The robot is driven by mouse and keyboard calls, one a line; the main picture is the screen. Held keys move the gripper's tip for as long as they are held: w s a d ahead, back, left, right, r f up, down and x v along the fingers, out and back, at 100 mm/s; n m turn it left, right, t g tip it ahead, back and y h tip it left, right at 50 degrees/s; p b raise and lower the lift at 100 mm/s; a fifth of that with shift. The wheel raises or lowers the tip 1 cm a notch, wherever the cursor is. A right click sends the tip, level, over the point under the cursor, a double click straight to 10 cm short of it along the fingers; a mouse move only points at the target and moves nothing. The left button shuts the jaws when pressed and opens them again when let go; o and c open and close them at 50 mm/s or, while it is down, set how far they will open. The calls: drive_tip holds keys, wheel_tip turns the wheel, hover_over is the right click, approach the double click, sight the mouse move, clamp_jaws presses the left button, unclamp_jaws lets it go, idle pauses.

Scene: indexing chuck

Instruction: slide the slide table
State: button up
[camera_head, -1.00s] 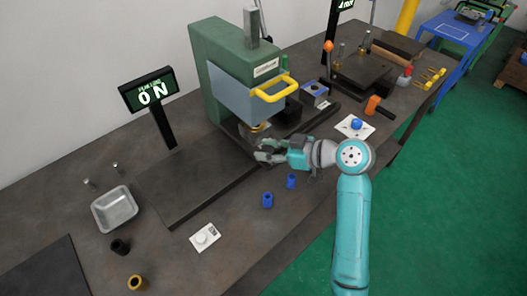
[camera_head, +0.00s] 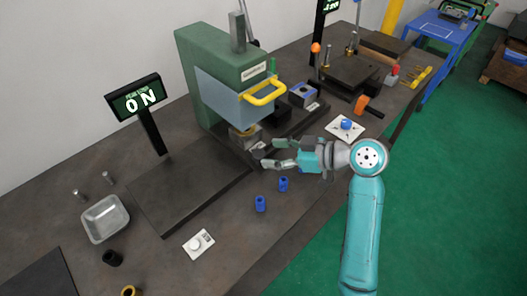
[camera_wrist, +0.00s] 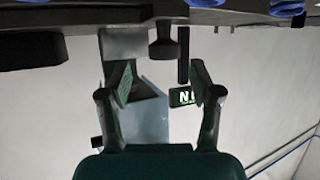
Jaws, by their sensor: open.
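My gripper (camera_head: 271,153) is open and empty in front of the green press, with its fingers pointing left toward the press base. A small dark knob (camera_head: 258,150) lies just beyond the fingertips. In the wrist view, a dark knob (camera_wrist: 162,48) shows between and beyond the open fingers (camera_wrist: 161,78), apart from both. The slide table seems to be the dark assembly at the press base (camera_head: 235,153); its outline blends with the dark plate and is partly hidden. A grey block with a brass-coloured top (camera_head: 247,138) stands there, below the press head.
The press has a blue-grey guard (camera_head: 225,100) with a yellow handle (camera_head: 265,94). A dark flat plate (camera_head: 185,190) extends to the left. Two blue cylinders (camera_head: 260,203) stand near my gripper.

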drive_tip(key=v, duration=0.7)
drive_tip(key=shift+d, duration=0.2)
